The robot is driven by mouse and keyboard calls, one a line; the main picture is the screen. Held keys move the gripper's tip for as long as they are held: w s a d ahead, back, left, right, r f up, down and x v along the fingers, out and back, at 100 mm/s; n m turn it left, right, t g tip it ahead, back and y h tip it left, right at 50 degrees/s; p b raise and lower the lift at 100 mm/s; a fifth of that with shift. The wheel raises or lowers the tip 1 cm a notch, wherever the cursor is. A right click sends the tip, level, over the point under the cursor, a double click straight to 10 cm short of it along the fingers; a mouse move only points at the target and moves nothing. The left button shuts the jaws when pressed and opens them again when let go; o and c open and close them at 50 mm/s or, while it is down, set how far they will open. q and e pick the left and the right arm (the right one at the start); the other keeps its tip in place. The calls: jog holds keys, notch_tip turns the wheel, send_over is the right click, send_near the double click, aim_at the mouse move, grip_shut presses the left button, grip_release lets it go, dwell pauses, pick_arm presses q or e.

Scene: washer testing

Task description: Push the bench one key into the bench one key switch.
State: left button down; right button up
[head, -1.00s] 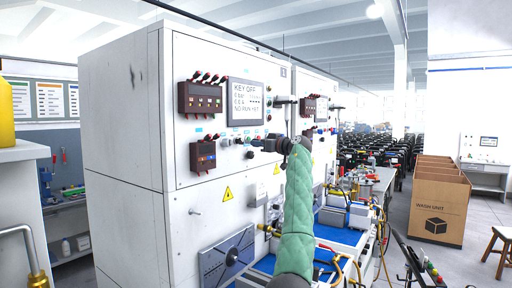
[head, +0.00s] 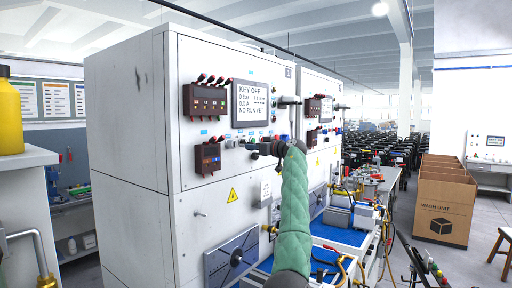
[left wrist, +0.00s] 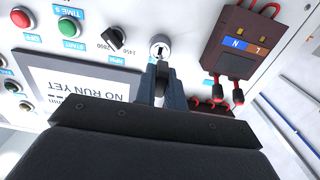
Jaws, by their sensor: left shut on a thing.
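The key switch (left wrist: 160,45) is a round silver lock on the white bench panel, between a black knob and a dark module in the left wrist view. It also shows small in the head view (head: 229,144). My left gripper (left wrist: 161,80) is shut on a dark key (left wrist: 161,68), mostly hidden between the fingers, which lines up closely with the switch. Whether the key tip is inside the slot I cannot tell. In the head view my left gripper (head: 252,148) is in front of the panel, just right of the switch. My right gripper is not in view.
The bench screen (head: 252,103) reads KEY OFF and NO RUN YET. A black knob (left wrist: 114,39) and a green start button (left wrist: 69,27) are beside the switch. The dark module (left wrist: 240,45) with red leads is close on the other side. A metal stub (head: 289,101) sticks out above my arm.

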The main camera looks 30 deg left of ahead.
pick_arm(q)
jog(key=shift+a+r, duration=0.1)
jog(key=shift+a, duration=0.4)
jog(key=shift+a+p, duration=0.4)
jog(key=shift+a, duration=0.05)
jog(key=shift+a+b, duration=0.1)
jog(key=shift+b, duration=0.25)
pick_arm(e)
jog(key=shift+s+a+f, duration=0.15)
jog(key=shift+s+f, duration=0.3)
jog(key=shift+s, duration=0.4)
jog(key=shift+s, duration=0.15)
